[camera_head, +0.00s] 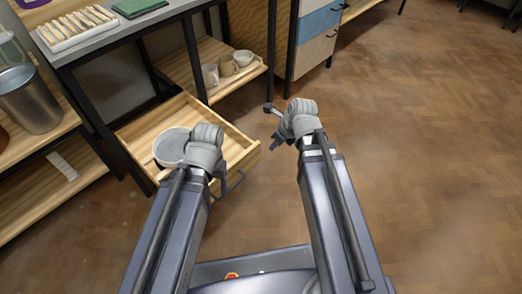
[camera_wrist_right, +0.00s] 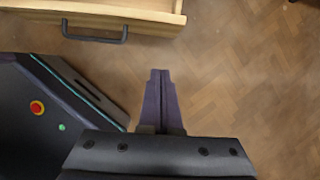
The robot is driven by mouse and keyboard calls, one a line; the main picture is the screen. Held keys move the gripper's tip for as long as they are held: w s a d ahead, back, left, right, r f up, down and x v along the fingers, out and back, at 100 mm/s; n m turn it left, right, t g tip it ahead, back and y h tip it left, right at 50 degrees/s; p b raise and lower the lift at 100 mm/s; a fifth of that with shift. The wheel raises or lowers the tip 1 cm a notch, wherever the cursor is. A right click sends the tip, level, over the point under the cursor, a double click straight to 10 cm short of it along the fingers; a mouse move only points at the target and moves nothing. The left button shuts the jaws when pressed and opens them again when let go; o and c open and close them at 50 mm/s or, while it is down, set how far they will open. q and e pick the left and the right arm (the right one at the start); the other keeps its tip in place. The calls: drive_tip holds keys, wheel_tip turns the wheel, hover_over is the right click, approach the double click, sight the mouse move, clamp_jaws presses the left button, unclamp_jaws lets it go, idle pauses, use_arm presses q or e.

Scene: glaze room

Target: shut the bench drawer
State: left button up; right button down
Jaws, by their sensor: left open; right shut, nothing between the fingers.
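The bench drawer (camera_head: 222,127) is pulled out from under the bench, a light wooden box with a dark bar handle (camera_head: 236,184) on its front. A round grey-white tub (camera_head: 169,147) sits inside it, partly hidden by my left wrist. My left gripper (camera_head: 221,181) is open, by the drawer front close to the handle; whether it touches is unclear. My right gripper (camera_head: 276,146) is shut and empty, to the right of the drawer front and apart from it. In the right wrist view, its closed fingers (camera_wrist_right: 160,95) are over floor, below the drawer's handle (camera_wrist_right: 95,33).
Cups (camera_head: 228,65) stand on a low shelf behind the drawer. A metal bucket (camera_head: 30,98) is on the left shelf. The wooden floor (camera_head: 430,150) at the right is clear.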

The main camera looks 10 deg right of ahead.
drive_tip(key=w+a+f+b, duration=0.4)
drive_tip(key=w+f+b, duration=0.2)
drive_tip(key=f+b, duration=0.3)
drive_tip(key=shift+w+a, duration=0.15)
drive_tip(key=shift+w, duration=0.05)
idle(0.4)
drive_tip(key=shift+f, duration=0.1)
